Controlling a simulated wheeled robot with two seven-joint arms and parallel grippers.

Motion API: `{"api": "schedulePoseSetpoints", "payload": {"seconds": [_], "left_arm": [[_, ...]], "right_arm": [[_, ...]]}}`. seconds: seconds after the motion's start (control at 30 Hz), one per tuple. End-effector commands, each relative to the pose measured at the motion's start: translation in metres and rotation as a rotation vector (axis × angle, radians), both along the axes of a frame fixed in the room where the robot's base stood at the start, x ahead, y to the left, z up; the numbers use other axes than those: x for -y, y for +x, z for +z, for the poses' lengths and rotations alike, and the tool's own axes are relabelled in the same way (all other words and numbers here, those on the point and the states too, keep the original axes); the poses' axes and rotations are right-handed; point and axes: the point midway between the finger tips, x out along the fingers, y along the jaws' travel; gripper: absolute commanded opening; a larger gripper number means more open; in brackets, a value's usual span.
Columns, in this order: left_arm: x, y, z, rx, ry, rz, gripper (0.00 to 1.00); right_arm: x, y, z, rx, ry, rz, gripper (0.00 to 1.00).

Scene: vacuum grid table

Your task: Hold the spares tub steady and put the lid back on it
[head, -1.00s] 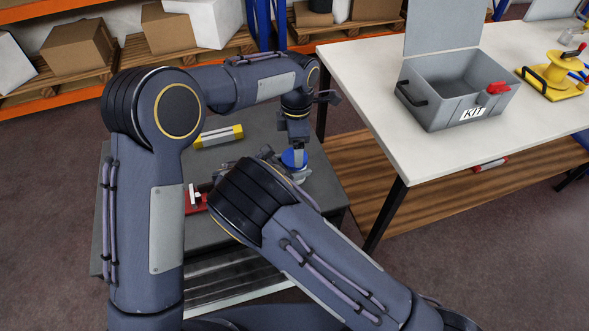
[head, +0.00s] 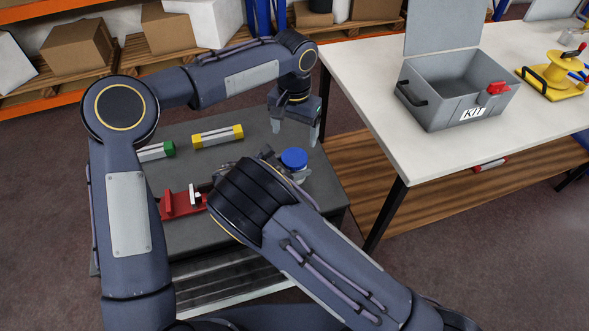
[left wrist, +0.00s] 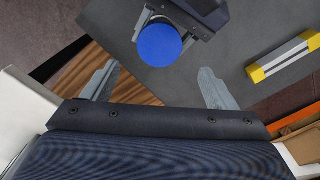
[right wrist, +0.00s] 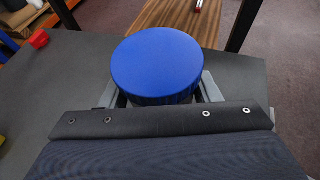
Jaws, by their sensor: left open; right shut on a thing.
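The spares tub (head: 299,174) stands on the dark grey table with the blue lid (head: 294,158) on its top. The lid also shows in the left wrist view (left wrist: 160,45) and, from close by, in the right wrist view (right wrist: 158,62). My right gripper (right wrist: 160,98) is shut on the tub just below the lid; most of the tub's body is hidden. My left gripper (head: 296,135) is open and empty, above and behind the tub in the head view. Its fingers (left wrist: 158,85) are spread apart, clear of the lid.
A yellow-ended block (head: 218,136), a green-ended block (head: 156,151) and a red fixture (head: 182,203) lie on the dark grey table (head: 240,220). At right, a white table (head: 365,75) bears the grey KIT box (head: 450,108) and a yellow spool (head: 553,75).

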Motion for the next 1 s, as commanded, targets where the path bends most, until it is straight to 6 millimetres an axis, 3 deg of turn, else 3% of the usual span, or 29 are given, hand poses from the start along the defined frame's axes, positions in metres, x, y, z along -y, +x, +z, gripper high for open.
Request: {"api": "schedulePoseSetpoints", "payload": {"seconds": [0.37, 0.8, 1.0], "left_arm": [[0.000, 0.000, -0.003, -0.001, 0.000, -0.003, 0.80], [0.000, -0.001, -0.064, -0.004, 0.000, -0.002, 0.80], [0.000, 0.000, -0.079, -0.001, 0.000, -0.001, 0.80]], "right_arm": [[0.000, 0.000, 0.000, 0.000, 0.000, 0.000, 0.00], [0.000, 0.000, 0.000, 0.000, 0.000, 0.000, 0.00], [0.000, 0.000, 0.000, 0.000, 0.000, 0.000, 0.00]]}}
